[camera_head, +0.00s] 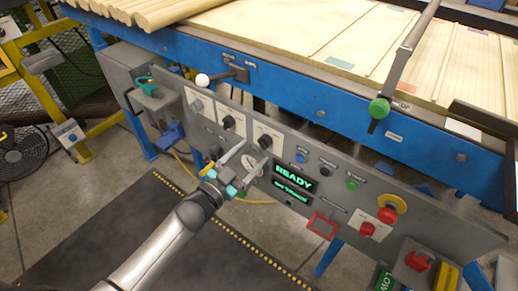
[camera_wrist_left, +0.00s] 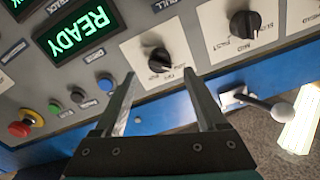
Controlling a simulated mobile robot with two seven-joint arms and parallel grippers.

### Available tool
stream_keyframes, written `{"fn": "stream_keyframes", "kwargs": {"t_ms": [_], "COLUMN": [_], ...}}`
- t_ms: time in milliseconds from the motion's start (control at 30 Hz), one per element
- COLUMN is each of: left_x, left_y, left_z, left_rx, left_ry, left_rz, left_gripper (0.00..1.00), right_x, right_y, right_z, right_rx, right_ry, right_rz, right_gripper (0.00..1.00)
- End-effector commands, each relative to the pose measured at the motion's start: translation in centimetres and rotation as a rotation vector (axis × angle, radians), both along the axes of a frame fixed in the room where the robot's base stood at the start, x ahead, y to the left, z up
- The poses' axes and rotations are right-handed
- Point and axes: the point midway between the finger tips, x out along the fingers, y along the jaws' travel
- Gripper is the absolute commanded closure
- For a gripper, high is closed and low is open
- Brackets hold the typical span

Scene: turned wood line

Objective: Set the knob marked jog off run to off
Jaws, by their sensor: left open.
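A black knob (camera_head: 265,141) sits on a white plate on the grey control panel, next to the READY display. It also shows in the left wrist view (camera_wrist_left: 160,61), just beyond my fingertips. Its small labels are too blurred to read surely. A second black knob (camera_wrist_left: 244,24), with labels that look like MID and FAST, shows to its right there, and in the head view (camera_head: 228,122). My left gripper (camera_head: 256,152) is open and empty. Its fingers (camera_wrist_left: 161,80) point at the panel, one to each side of the nearer knob, seemingly short of it.
A lit green READY display (camera_head: 294,178), small push buttons (camera_head: 352,185) and a red emergency button (camera_head: 387,214) lie to the right. A white-ball lever (camera_head: 203,80) sticks out above the panel. A blue beam (camera_head: 320,113) runs behind. Open floor lies in front.

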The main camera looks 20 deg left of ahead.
Motion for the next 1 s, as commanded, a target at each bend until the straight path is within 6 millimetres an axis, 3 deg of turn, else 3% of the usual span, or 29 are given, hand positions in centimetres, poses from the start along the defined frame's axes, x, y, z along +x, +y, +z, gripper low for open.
{"fn": "stream_keyframes", "kwargs": {"t_ms": [33, 300, 700, 1000], "left_x": [0.8, 3.2, 3.5, 3.5], "left_y": [-0.3, -1.1, -1.3, -1.3], "left_z": [-0.1, -0.1, 0.0, 0.0], "left_rx": [-0.001, 0.0, 0.0, 0.0], "left_ry": [-0.002, 0.001, 0.002, 0.001], "left_rz": [0.0, 0.0, 0.001, 0.0], "left_gripper": [0.26, 0.26, 0.27, 0.61], "right_x": [0.9, 1.7, 1.9, 1.9], "right_y": [0.2, 1.4, 1.7, 1.7], "right_z": [0.0, 0.2, 0.3, 0.3], "right_rx": [0.002, 0.013, 0.015, 0.015], "right_ry": [-0.011, -0.003, 0.0, 0.0], "right_rz": [0.0, 0.001, 0.001, 0.002], "right_gripper": [0.5, 0.5, 0.5, 0.5]}}
